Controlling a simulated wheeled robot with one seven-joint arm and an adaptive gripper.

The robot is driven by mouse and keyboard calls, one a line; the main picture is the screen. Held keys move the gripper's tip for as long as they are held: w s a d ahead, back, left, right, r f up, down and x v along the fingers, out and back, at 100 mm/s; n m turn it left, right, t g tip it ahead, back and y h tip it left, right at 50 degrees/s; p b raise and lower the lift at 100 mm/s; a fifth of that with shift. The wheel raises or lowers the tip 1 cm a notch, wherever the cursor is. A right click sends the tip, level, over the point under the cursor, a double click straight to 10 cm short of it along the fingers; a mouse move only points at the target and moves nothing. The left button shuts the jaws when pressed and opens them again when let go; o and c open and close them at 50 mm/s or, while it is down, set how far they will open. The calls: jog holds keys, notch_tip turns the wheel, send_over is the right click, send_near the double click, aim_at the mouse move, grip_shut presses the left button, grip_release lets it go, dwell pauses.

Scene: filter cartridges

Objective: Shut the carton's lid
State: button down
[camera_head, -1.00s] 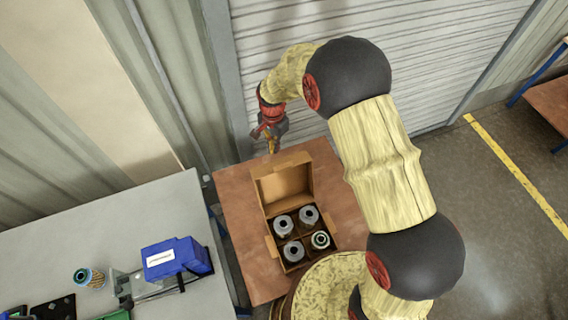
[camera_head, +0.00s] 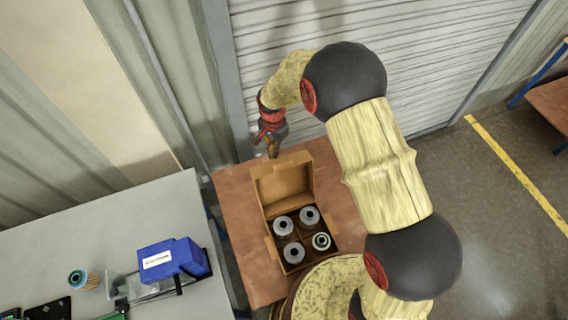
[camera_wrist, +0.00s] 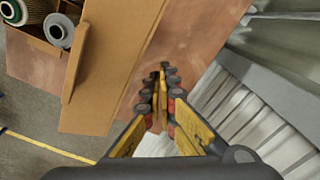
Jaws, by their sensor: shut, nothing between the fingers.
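The carton (camera_head: 269,242) stands on the brown table with its lid (camera_head: 285,184) raised at the far side. Several filter cartridges (camera_head: 309,217) stand inside it in separate compartments. My gripper (camera_head: 272,151) is at the far side of the carton, behind the raised lid and apart from it. In the wrist view my gripper (camera_wrist: 160,72) is shut and empty, with its fingertips over the table top, beside the lid (camera_wrist: 112,70). Two cartridges (camera_wrist: 58,30) show at the top left of that view.
The brown table (camera_head: 238,205) has bare room left of the carton. A ribbed shutter wall (camera_head: 262,50) stands close behind my gripper.

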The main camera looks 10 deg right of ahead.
aim_at(278, 159)
jog(key=shift+f, duration=0.25)
jog(key=shift+s+r, duration=0.1)
jog(key=shift+s, duration=0.05)
jog(key=shift+s+d+r, duration=0.1)
jog(key=shift+s+d, duration=0.15)
jog(key=shift+s, duration=0.5)
jog(key=shift+s+d+r, duration=0.1)
jog(key=shift+s+d, duration=0.15)
jog(key=shift+s, duration=0.5)
jog(key=shift+s, duration=0.1)
jog(key=shift+s+d+r+p, duration=0.2)
jog(key=shift+s+r+p, duration=0.2)
jog(key=shift+s, duration=0.2)
jog(key=shift+s+d+r+p, duration=0.15)
jog(key=shift+s+r+p, duration=0.2)
jog(key=shift+s, duration=0.2)
jog(key=shift+s+r, duration=0.1)
